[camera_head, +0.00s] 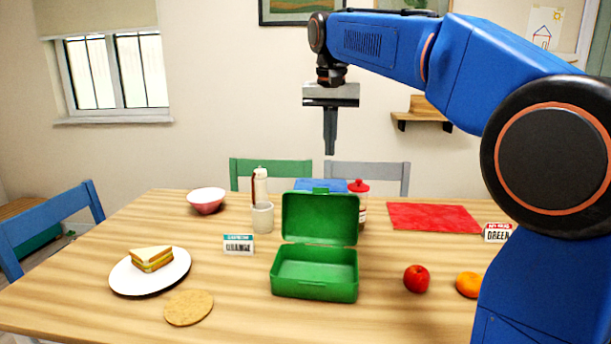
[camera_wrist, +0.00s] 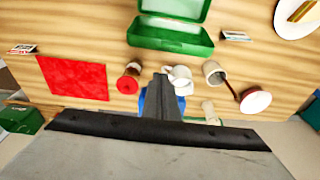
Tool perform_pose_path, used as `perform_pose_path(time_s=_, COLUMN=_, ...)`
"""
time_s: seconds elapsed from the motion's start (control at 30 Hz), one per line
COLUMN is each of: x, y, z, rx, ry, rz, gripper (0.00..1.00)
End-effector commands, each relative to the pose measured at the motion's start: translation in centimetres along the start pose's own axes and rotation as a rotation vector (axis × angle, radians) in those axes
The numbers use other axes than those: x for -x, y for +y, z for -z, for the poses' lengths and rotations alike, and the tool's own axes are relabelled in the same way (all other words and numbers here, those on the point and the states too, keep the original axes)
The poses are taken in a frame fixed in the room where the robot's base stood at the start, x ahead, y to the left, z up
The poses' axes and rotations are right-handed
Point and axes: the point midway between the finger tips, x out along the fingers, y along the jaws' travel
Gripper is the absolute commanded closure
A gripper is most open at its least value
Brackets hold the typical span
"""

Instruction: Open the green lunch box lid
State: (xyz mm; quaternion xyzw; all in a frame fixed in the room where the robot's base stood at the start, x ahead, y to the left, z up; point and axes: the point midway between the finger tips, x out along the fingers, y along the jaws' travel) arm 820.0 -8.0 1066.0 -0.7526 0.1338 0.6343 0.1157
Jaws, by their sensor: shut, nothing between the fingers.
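The green lunch box (camera_head: 314,287) stands on the wooden table, in the middle of the head view. Its lid (camera_head: 320,217) is raised, standing about upright at the back edge, and the inside looks empty. The lunch box also shows at the top of the wrist view (camera_wrist: 168,37). My gripper (camera_head: 330,150) is shut and empty. It points down, high above the table and clear of the lunch box. In the wrist view its fingers (camera_wrist: 161,85) show in the lower middle.
A plate (camera_head: 120,276) with a sandwich (camera_head: 152,259) is at left. A red apple (camera_head: 416,279) and an orange (camera_head: 468,284) lie at right. Behind the box are a cup (camera_head: 262,218), a red-lidded jar (camera_head: 358,188) and a red cloth (camera_head: 433,217). Bare table surrounds the box's front.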

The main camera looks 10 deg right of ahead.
Motion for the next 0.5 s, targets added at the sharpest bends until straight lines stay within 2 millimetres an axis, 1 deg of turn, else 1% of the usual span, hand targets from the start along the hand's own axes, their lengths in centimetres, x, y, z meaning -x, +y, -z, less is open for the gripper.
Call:
perform_pose_path(time_s=0.03, x=0.2, y=-0.5, z=0.6, rx=-0.007, ry=-0.002, rz=-0.002, gripper=1.00)
perform_pose_path(time_s=0.1, x=0.3, y=-0.8, z=1.0, rx=-0.014, ry=-0.006, rz=-0.006, gripper=1.00)
perform_pose_path(time_s=0.27, x=-0.1, y=-0.9, z=1.2, rx=-0.019, ry=-0.009, rz=-0.008, gripper=1.00)
perform_pose_path(time_s=0.37, x=-1.1, y=-0.9, z=1.2, rx=-0.019, ry=-0.010, rz=-0.009, gripper=1.00)
perform_pose_path(time_s=0.5, x=-3.3, y=-0.9, z=1.1, rx=-0.018, ry=-0.011, rz=-0.009, gripper=1.00)
